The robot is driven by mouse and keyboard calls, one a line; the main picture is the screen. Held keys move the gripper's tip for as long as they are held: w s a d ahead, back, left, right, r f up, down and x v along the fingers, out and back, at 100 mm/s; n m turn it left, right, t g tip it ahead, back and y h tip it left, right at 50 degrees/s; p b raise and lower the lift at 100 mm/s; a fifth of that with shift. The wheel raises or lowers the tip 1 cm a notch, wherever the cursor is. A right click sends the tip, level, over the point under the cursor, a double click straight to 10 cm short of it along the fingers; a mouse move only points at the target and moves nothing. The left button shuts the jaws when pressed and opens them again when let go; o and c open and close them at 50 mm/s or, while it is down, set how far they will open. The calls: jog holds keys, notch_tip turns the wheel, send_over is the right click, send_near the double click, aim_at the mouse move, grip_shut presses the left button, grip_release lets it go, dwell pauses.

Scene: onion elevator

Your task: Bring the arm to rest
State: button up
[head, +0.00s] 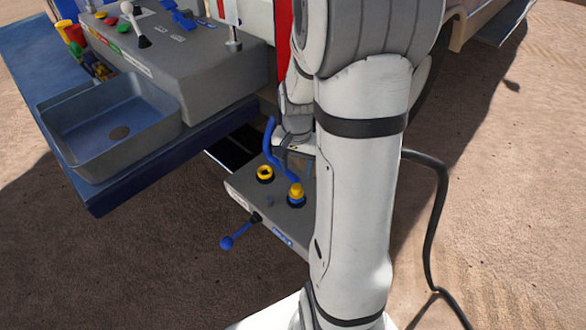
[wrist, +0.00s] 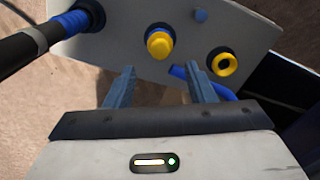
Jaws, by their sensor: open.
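My gripper (wrist: 160,88) is open and empty in the wrist view, its two blue-grey fingers spread apart. It hangs over the near edge of a grey control box. In the head view my white arm stands in front and hides part of that box (head: 240,192) and most of my gripper.
The box carries a yellow button (head: 296,192), a yellow ring (head: 265,174), a blue-knobbed lever (head: 228,242) and a curved blue handle (head: 268,135). A black cable (head: 440,220) runs down at right. A blue bench (head: 95,195) with a grey tray (head: 160,115) is at left.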

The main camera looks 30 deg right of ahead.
jog(key=shift+r, duration=0.4)
jog(key=s+a+r+n+t+p, duration=0.1)
jog(key=s+a+r+n+p, duration=0.3)
jog(key=r, duration=0.6)
jog(key=s+a+r+n+t+p, duration=0.1)
jog(key=s+a+r+n+p, duration=0.2)
jog(key=s+a+r+n, duration=0.2)
jog(key=shift+s+a+r+t+p, duration=0.35)
jog(key=shift+s+a+r, duration=1.1)
jog(key=shift+r, duration=0.95)
jog(key=shift+s+d, duration=0.1)
jog(key=shift+d, duration=0.05)
